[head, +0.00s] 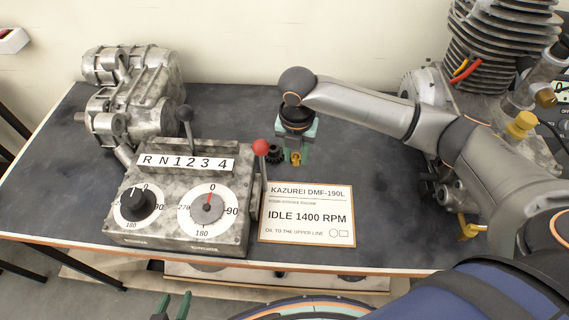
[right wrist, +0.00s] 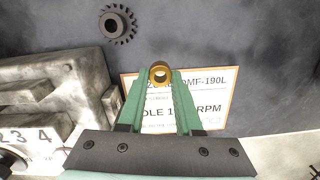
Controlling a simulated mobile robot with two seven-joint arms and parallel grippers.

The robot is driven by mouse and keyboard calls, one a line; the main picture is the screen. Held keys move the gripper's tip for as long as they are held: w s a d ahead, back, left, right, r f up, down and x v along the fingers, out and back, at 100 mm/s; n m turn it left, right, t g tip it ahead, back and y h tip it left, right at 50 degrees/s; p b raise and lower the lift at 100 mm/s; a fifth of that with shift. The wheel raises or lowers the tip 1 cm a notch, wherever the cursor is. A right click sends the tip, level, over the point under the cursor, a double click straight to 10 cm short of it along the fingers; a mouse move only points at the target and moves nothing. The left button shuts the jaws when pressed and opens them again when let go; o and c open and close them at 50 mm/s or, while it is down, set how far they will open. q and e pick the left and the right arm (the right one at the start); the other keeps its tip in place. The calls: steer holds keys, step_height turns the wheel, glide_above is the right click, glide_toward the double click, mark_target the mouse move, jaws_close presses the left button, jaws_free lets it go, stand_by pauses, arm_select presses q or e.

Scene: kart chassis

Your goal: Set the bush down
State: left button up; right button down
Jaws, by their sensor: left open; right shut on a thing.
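The bush is a small brass ring (right wrist: 160,69), held upright-looking between the green fingertips of my right gripper (right wrist: 160,82) in the right wrist view. In the head view the bush (head: 296,158) shows as a small yellow spot at the tips of my right gripper (head: 297,152), which points down at the dark bench top (head: 350,150). I cannot tell how far the bush is above the bench. My left gripper (head: 172,306) is open and empty at the bottom edge of the head view, in front of the bench.
A dark gear (head: 274,154) lies left of my right gripper; it also shows in the right wrist view (right wrist: 118,23). A sign plate (head: 307,214) lies in front. A control box (head: 190,200) with dials and a red-knobbed lever stands left, a gearbox (head: 130,90) behind, an engine (head: 490,50) right.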

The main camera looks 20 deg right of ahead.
mark_target(295, 164)
steer(key=shift+f, duration=2.85)
steer(key=shift+f, duration=0.2)
steer(key=c, duration=0.6)
jaws_free()
steer(key=r, duration=1.2)
steer(key=shift+s+a+r+p, duration=0.2)
steer(key=shift+s+a+p, duration=0.1)
steer(key=shift+s+p, duration=0.1)
